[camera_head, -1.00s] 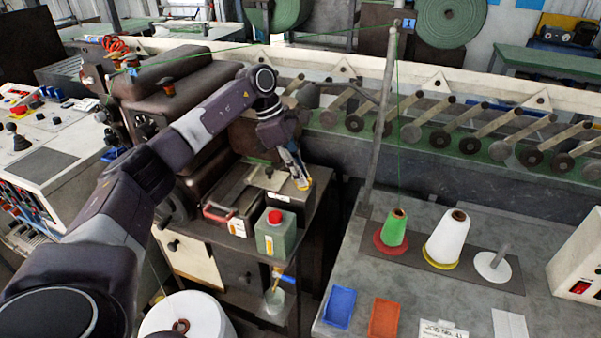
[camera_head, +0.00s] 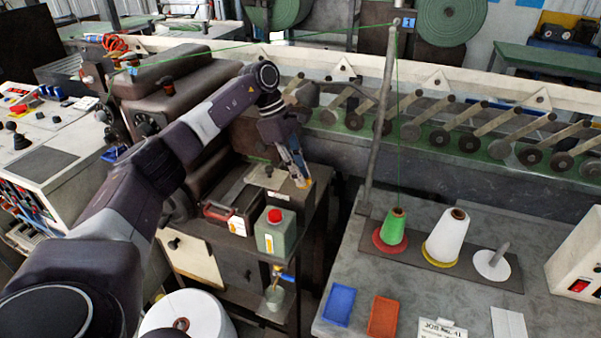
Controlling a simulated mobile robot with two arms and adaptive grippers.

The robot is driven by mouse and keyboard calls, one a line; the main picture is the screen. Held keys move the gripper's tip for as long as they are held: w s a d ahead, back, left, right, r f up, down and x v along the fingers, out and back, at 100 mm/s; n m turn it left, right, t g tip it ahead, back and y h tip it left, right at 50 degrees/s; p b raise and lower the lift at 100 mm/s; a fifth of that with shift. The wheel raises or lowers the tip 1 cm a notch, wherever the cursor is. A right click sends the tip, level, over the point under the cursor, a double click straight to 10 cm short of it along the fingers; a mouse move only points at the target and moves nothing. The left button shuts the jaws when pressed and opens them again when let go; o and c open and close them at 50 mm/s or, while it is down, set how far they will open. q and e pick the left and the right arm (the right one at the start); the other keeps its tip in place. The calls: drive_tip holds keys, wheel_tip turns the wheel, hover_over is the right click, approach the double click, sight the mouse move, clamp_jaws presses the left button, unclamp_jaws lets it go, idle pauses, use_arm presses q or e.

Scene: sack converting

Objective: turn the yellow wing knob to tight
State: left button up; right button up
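The yellow wing knob (camera_head: 309,183) is on the right end of the dark box on the machine stand. Only a small bit of it shows beside my fingertips. My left gripper (camera_head: 303,180) reaches down from above with its fingertips at the knob. At this size I cannot tell whether the fingers are closed on it or just around it. My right gripper is out of view.
A green can with a red cap (camera_head: 273,232) and a red handle (camera_head: 220,213) are on the stand near the knob. A grey table (camera_head: 440,290) with thread cones stands to the right. A thin post (camera_head: 381,110) rises between them.

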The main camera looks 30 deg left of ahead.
use_arm(q)
drive_tip(key=shift+o, duration=0.9)
drive_tip(key=shift+r, duration=0.2)
drive_tip(key=w+v, duration=0.1)
drive_tip(key=v, duration=1)
drive_tip(key=shift+s+a+r, duration=0.2)
drive_tip(key=shift+s+r, duration=0.05)
drive_tip(key=shift+s, duration=0.25)
drive_tip(key=shift+f, duration=0.1)
